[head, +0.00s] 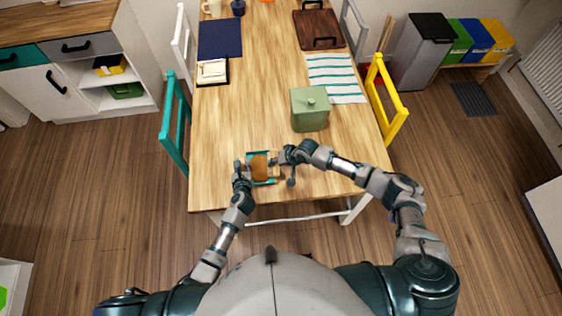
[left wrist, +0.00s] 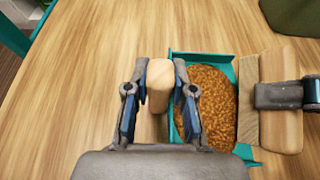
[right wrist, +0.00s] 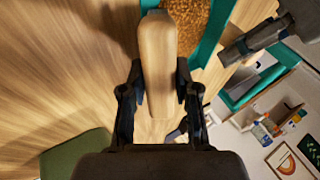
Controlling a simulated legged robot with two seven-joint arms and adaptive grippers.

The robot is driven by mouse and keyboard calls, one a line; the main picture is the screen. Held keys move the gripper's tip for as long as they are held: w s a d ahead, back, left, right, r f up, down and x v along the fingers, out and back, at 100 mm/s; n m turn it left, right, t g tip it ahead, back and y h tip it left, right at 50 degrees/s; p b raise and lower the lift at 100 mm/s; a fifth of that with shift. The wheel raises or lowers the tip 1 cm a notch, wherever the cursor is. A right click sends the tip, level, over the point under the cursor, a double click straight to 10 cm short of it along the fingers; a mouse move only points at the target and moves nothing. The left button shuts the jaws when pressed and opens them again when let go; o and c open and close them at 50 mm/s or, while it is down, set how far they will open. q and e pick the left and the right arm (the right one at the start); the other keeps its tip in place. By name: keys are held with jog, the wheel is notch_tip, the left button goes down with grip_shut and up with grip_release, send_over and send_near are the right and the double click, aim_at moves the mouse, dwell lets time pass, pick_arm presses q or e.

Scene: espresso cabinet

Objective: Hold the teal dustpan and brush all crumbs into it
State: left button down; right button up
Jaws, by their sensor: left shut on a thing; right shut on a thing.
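The teal dustpan (head: 262,153) lies on the wooden table near its front edge. A large brown mound of crumbs (head: 259,169) fills it; in the left wrist view the crumbs (left wrist: 207,100) lie between the teal walls (left wrist: 205,57). My left gripper (head: 244,168) is shut on the pale wooden dustpan handle (left wrist: 160,82). My right gripper (head: 280,161) is shut on the wooden brush (left wrist: 283,110), which also shows in the right wrist view (right wrist: 157,55). The brush's bristles (left wrist: 248,95) are at the pan's right side, close beside the crumbs. Contact with them is unclear.
A green canister (head: 310,110) stands on the table beyond my right gripper. A striped towel (head: 336,78), a navy mat (head: 220,39) and a dark board (head: 318,28) lie farther back. Teal (head: 174,125) and yellow (head: 387,103) chairs flank the table. The front-left tabletop is clear.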

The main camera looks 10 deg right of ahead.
jog(key=shift+a, duration=0.6)
jog(key=shift+a+r, duration=0.1)
jog(key=shift+r, duration=2.65)
pick_arm(q)
jog(key=c, duration=0.9)
grip_release()
